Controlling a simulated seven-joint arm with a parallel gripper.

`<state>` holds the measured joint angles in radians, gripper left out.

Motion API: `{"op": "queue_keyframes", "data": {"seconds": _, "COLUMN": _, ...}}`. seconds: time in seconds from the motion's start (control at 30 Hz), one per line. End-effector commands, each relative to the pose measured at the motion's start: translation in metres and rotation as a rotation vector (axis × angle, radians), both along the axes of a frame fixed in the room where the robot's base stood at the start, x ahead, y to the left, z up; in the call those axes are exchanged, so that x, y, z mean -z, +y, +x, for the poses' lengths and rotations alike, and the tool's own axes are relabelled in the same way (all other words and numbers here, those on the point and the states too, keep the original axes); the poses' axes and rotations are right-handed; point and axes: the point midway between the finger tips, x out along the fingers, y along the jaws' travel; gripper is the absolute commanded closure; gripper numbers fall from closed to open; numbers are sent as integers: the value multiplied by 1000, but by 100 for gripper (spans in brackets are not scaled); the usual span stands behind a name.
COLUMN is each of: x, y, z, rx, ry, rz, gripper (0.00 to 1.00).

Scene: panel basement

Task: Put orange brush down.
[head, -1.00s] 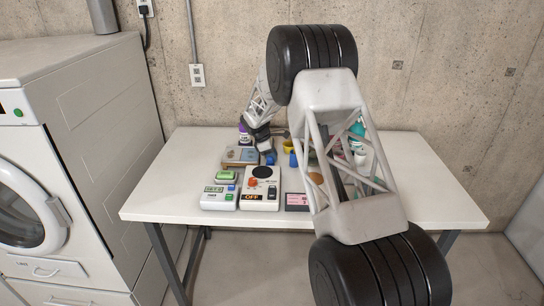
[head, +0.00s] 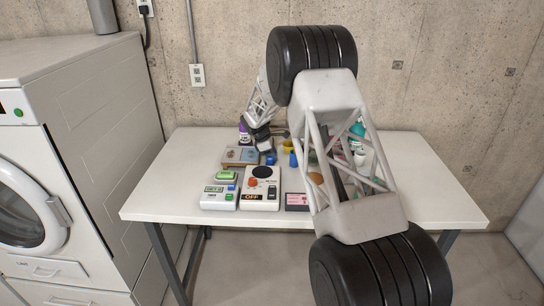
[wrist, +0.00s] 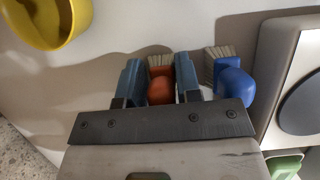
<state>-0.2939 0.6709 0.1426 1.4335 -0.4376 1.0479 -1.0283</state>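In the wrist view, the orange brush (wrist: 160,88) lies between the two blue-grey fingers of my gripper (wrist: 161,78), with its pale bristles pointing away from the palm. In the head view, my gripper (head: 265,146) is over the back left part of the table (head: 160,195), and the orange brush cannot be made out there.
A blue brush (wrist: 234,85) is close beside my right finger in the wrist view. A yellow cup (wrist: 48,20) is at upper left, and a pale device with a dark disc (wrist: 300,85) at right. Several control boxes (head: 220,198) stand at the table's front. My arm hides the middle right.

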Motion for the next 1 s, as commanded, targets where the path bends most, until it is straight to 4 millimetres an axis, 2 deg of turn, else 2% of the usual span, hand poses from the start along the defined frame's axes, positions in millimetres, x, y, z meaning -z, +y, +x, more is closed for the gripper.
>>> {"op": "queue_keyframes", "data": {"seconds": 0.03, "x": 21, "y": -1, "z": -9, "rx": 1, "ry": 28, "rz": -6, "gripper": 50}}
{"op": "queue_keyframes", "data": {"seconds": 0.3, "x": 10, "y": 0, "z": -9, "rx": 0, "ry": 27, "rz": -6, "gripper": 53}}
{"op": "queue_keyframes", "data": {"seconds": 0.33, "x": 8, "y": 0, "z": -9, "rx": 1, "ry": 27, "rz": -5, "gripper": 48}}
{"op": "queue_keyframes", "data": {"seconds": 0.37, "x": 5, "y": 1, "z": -8, "rx": 0, "ry": 26, "rz": -5, "gripper": 48}}
{"op": "queue_keyframes", "data": {"seconds": 1.0, "x": -95, "y": 38, "z": -4, "rx": 0, "ry": 10, "rz": -2, "gripper": 48}}
